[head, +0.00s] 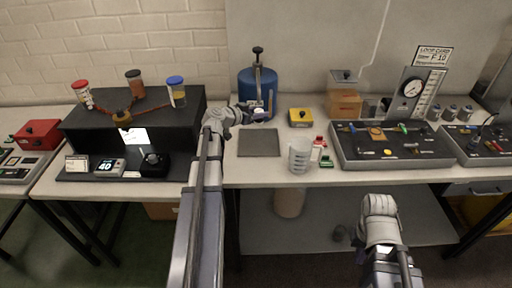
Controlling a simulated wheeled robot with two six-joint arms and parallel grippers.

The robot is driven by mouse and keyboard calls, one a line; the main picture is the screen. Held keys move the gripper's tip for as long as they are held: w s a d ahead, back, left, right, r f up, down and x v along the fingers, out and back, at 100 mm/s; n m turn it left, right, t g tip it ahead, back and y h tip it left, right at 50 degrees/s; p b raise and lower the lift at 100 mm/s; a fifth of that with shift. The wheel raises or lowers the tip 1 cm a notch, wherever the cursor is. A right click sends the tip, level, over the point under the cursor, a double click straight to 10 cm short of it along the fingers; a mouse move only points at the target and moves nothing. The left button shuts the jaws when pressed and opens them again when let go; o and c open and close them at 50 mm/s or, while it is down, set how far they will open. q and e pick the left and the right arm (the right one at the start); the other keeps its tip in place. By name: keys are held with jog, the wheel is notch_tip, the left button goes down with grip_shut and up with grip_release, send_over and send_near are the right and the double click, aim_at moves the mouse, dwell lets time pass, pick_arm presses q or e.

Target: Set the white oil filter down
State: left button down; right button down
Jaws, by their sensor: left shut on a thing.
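My left gripper (259,108) reaches in from the left, in front of the blue cylinder (246,84), above the back of the bench. It is shut on a small whitish thing (259,114), which looks like the white oil filter. The fingers hide part of it, and its shape is too small to make out. Behind the dark grey square mat (259,143), it shows apart from the mat in the picture. My right arm shows at the lower right, in front of the bench edge. I see no fingers of the right gripper.
A clear beaker (299,156) stands right of the mat, with small red and green items beside it. A yellow box (301,117) sits behind. A grey tool tray (358,158) fills the right. A black stand (185,104) with jars is at left. The mat is bare.

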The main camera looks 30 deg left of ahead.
aim_at(259, 141)
pick_arm(q)
jog(key=shift+f+b, duration=5.05)
jog(key=shift+f, duration=0.05)
jog(key=shift+r, duration=0.1)
jog(key=c, duration=0.9)
grip_release()
jog(key=shift+f, duration=0.2)
jog(key=o, duration=0.5)
jog(key=shift+r, duration=0.1)
